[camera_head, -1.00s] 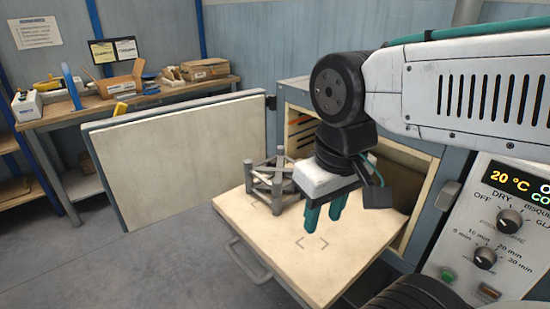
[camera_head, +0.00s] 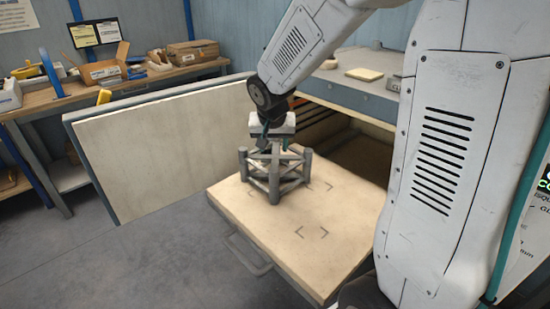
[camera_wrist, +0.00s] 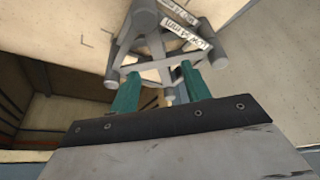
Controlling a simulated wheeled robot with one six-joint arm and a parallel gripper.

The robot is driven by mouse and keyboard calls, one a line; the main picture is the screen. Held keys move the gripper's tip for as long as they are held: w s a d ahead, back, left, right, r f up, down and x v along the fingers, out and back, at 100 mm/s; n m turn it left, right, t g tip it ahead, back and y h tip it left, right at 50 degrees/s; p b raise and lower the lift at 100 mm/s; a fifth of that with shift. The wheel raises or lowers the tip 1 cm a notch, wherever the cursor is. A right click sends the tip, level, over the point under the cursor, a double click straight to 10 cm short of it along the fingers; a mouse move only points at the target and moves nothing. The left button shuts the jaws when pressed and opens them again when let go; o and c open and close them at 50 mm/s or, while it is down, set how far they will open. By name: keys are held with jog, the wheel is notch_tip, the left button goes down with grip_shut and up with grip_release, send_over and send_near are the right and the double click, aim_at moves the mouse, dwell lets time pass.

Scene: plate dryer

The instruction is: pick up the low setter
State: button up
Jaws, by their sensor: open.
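The low setter (camera_head: 274,174), a grey open frame of posts and crossbars, stands upright on the pale pulled-out shelf (camera_head: 325,215), near its far left part. In the wrist view the setter (camera_wrist: 153,40) carries white labels, one seeming to read "LOW". My gripper (camera_head: 268,142) is at the setter's upper rear side in the head view, its fingers mostly hidden. In the wrist view the two teal fingers of my gripper (camera_wrist: 158,78) are apart, reaching to the setter's near crossbar, with part of the frame between them. I cannot tell whether they touch it.
The dryer's open door (camera_head: 165,150) stands to the left of the shelf. The dryer cavity (camera_head: 355,150) is behind the shelf. Corner marks show on the shelf's bare front and right. A workbench (camera_head: 140,82) with boxes and tools is at the back left.

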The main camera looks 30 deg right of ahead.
aim_at(275, 163)
jog(key=x, duration=0.8)
jog(key=shift+s+f, duration=0.15)
jog(key=shift+s, duration=0.2)
jog(key=shift+c, duration=0.4)
grip_shut()
